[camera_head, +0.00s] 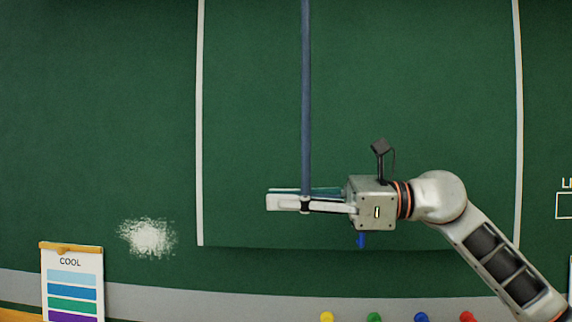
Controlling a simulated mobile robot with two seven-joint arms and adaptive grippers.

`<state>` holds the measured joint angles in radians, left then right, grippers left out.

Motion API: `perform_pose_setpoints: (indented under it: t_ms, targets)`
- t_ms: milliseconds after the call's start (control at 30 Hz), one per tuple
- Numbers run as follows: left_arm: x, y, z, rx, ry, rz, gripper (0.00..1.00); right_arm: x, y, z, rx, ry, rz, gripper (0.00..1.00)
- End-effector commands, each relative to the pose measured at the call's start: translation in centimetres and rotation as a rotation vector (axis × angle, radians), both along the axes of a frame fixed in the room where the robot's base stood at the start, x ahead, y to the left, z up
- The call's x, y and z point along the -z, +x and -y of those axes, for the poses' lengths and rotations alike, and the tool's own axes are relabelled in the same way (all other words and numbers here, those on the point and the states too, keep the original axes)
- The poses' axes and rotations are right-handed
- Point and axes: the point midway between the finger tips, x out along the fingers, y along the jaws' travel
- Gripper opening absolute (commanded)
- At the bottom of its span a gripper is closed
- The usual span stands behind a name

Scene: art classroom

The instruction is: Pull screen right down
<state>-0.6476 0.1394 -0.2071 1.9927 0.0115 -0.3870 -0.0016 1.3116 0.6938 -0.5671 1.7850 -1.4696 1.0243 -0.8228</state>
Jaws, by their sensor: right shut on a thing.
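A long blue strap (306,90) hangs down from above the top of the head view. It runs in front of a dark green panel with pale side edges (420,90), which looks like the screen; its top is out of view. My right gripper (285,198) comes in from the lower right, points left and is shut on the strap near its lower visible part. A small blue piece (361,240) shows below the gripper's body; I cannot tell what it belongs to. My left gripper is not in view.
The panel's lower edge lies above a grey ledge (180,300). A COOL colour chart (72,285) hangs at the lower left, near a white chalk smudge (149,238). Several coloured round pieces, one of them red (467,316), sit along the bottom edge.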

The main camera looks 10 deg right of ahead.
Motion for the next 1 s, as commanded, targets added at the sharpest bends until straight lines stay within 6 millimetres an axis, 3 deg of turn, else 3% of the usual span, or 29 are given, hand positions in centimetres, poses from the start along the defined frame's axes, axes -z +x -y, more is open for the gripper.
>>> perform_pose_setpoints:
  t_ms: [33,300,433,833,1000]
  targets:
    - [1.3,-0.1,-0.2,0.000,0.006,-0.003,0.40,3.6,0.3,-0.1,-0.008,-0.005,-0.020,0.00]
    - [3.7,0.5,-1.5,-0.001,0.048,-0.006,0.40,13.3,0.3,-0.1,-0.007,-0.005,-0.024,0.00]
    - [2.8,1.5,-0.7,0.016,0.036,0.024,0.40,18.0,0.2,-0.1,-0.008,-0.005,-0.026,0.00]
    - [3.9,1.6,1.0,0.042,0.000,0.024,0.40,32.6,0.1,-0.1,-0.008,-0.003,-0.033,0.00]
    - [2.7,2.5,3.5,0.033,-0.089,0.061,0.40,38.3,0.0,-0.1,-0.008,-0.003,-0.032,0.00]
